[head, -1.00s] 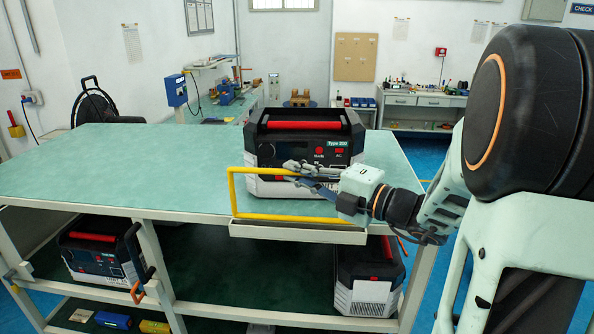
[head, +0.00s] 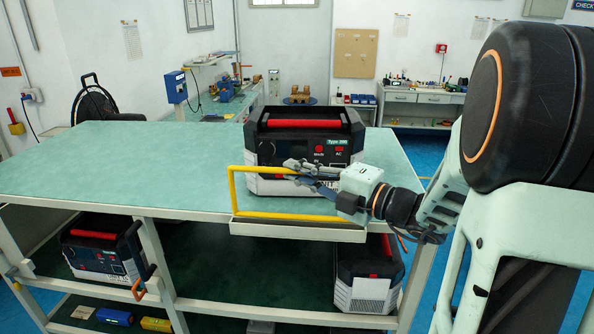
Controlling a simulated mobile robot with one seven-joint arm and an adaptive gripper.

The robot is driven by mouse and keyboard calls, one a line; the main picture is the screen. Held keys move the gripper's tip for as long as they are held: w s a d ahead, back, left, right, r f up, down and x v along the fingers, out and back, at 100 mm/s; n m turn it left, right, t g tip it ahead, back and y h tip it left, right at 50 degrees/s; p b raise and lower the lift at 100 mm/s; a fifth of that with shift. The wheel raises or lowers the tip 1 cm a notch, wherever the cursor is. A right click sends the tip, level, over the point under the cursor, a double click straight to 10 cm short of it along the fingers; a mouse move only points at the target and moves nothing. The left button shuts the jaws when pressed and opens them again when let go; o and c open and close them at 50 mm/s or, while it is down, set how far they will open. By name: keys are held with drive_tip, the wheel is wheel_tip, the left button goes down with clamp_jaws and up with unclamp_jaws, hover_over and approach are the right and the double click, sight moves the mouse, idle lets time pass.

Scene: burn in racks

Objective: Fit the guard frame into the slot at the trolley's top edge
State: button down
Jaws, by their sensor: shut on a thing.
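The guard frame (head: 232,192) is a yellow rectangular tube frame standing upright at the front edge of the trolley's green top (head: 120,165). Its lower bar runs just above a pale ledge (head: 297,232) along that edge. Whether the frame sits in the slot or only hovers over it I cannot tell; the slot itself does not show. My gripper (head: 300,172) reaches in from the right and is shut on the frame's upper bar. My gripper and wrist hide the frame's right side.
A black and grey power unit with a red handle (head: 303,124) stands on the top, close behind the frame. More such units sit on the shelf below, at left (head: 95,250) and right (head: 368,275). The left of the top is clear.

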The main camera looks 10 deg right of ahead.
drive_tip(key=shift+f+b, duration=0.8)
drive_tip(key=shift+f, duration=1.2)
drive_tip(key=c, duration=2)
unclamp_jaws()
drive_tip(key=shift+o, duration=0.2)
drive_tip(key=shift+f, duration=0.1)
drive_tip(key=v, duration=1.2)
